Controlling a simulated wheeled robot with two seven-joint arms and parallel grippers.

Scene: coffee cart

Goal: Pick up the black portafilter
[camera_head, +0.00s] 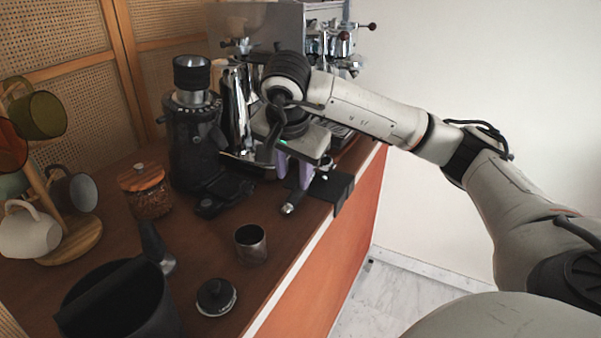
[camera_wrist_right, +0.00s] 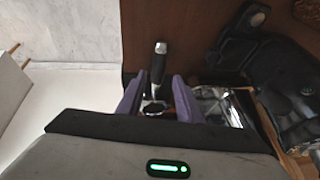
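The black portafilter shows in the right wrist view as a black handle (camera_wrist_right: 157,68) with a chrome end, pointing away from my gripper. In the head view its handle (camera_head: 296,197) sticks out below my right gripper (camera_head: 294,178), near the counter's front edge. In the right wrist view the two purple fingers of my right gripper (camera_wrist_right: 158,100) stand apart, one on each side of the portafilter, with gaps visible beside the handle. The portafilter's head is mostly hidden by my gripper. My left gripper is not in view.
A black grinder (camera_head: 195,140) stands left of my right gripper, and the espresso machine (camera_head: 285,25) is behind it. A black block (camera_head: 333,190) sits at the counter edge. A metal cup (camera_head: 251,244), black tamper (camera_head: 215,296) and coffee jar (camera_head: 147,192) stand nearer.

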